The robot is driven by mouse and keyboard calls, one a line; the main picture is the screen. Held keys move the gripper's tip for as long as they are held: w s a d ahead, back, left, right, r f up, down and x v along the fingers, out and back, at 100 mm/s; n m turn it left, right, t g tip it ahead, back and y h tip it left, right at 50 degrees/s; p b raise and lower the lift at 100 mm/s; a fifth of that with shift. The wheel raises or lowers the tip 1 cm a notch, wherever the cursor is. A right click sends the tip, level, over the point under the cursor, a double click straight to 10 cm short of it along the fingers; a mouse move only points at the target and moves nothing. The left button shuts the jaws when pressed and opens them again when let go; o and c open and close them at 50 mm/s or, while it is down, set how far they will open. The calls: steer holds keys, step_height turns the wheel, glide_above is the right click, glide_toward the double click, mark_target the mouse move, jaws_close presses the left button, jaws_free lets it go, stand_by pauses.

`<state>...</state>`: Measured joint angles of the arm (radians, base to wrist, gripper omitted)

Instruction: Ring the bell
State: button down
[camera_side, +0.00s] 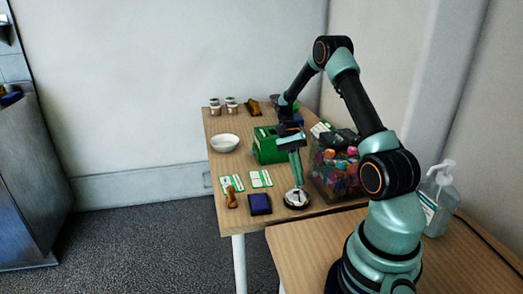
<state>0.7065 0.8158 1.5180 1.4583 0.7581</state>
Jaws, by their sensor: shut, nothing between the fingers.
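The bell (297,199) is a small silver desk bell on a dark round base. It stands near the front edge of the wooden table, right of the middle. My gripper (299,184) points down right above the bell, with its tip at or just over the bell's top. I cannot tell whether the tip touches it. The gripper is shut and holds nothing.
A clear bin of colourful items (337,174) stands close to the right of the bell. A dark blue pad (259,204) and a brown stamp (231,197) lie to the left. A green box (268,150) and a white bowl (224,142) are farther back.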

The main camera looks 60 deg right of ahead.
steer(key=shift+f, duration=0.2)
stand_by(0.5)
steer(key=shift+r, duration=0.95)
steer(key=shift+r, duration=2.5)
